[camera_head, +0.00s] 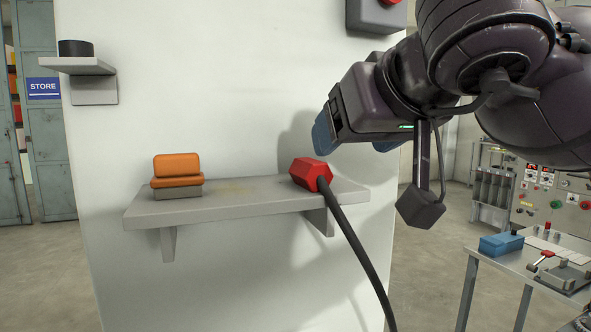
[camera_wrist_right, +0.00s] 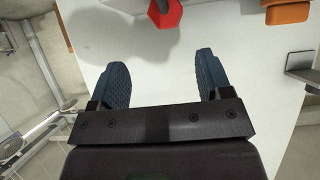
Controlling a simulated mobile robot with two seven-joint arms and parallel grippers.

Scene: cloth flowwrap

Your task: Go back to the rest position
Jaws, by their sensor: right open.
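My right gripper (camera_wrist_right: 162,82) is open and empty in the right wrist view, with its two blue fingers spread apart in front of the white wall. In the head view my right arm comes in from the upper right, and the gripper (camera_head: 345,128) is above the right end of the grey wall shelf (camera_head: 240,201). The red hexagonal plug (camera_head: 311,174) with its thick black cable lies on that end, apart from the fingers. It also shows at the top of the right wrist view (camera_wrist_right: 167,13). My left gripper is not in view.
An orange block (camera_head: 178,168) on a grey base stands at the shelf's left. A smaller shelf (camera_head: 78,65) holds a black round object (camera_head: 75,48). A grey box (camera_head: 375,14) is on the wall above. A workbench (camera_head: 500,257) with a blue box (camera_head: 501,244) stands at right.

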